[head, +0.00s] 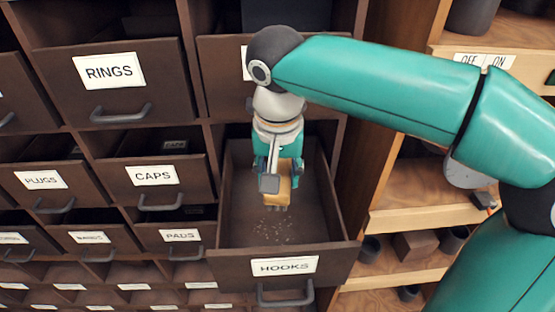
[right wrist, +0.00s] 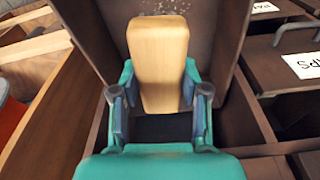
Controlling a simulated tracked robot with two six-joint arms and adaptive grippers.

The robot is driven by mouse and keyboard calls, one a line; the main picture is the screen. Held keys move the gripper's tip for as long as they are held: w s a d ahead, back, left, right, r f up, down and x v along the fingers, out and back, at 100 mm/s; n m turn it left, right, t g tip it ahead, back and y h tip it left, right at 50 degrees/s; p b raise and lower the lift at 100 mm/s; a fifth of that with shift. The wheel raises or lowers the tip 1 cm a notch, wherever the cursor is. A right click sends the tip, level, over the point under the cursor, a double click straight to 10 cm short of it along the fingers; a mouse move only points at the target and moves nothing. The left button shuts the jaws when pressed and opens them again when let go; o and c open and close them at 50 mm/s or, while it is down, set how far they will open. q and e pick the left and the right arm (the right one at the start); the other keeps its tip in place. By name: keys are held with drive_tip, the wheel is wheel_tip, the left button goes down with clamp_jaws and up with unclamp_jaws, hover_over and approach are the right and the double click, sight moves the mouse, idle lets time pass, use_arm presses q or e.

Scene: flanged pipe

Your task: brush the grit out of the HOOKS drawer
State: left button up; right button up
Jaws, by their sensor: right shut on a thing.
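The HOOKS drawer (head: 235,215) is pulled open in the head view, with its label on the front. Pale grit (head: 272,230) lies scattered on its floor toward the front; some grit also shows at the top of the right wrist view (right wrist: 165,8). My right gripper (head: 279,180) reaches down inside the drawer and is shut on a brush with a wooden block handle (head: 279,190). The block also fills the middle of the right wrist view (right wrist: 158,62) between the fingers. The bristle end is near the grit; whether it touches the floor I cannot tell. My left gripper is out of view.
Drawers labelled RINGS (head: 110,72), CAPS (head: 153,176), PLUGS (head: 40,180) and PADS (head: 180,236) stand left of the open drawer, some partly open. Wooden shelves (head: 420,210) with dark cylinders stand to the right. The drawer's side walls closely flank my gripper.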

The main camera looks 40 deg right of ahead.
wheel_tip(320, 180, down, 5)
drive_tip(key=shift+f+b, duration=0.15)
drive_tip(key=shift+b, duration=0.2)
wheel_tip(320, 180, down, 4)
drive_tip(key=b, duration=0.3)
drive_tip(key=shift+f+b, duration=0.25)
drive_tip(key=shift+b, duration=0.1)
drive_tip(key=shift+f+b, duration=1)
drive_tip(key=shift+f, duration=0.2)
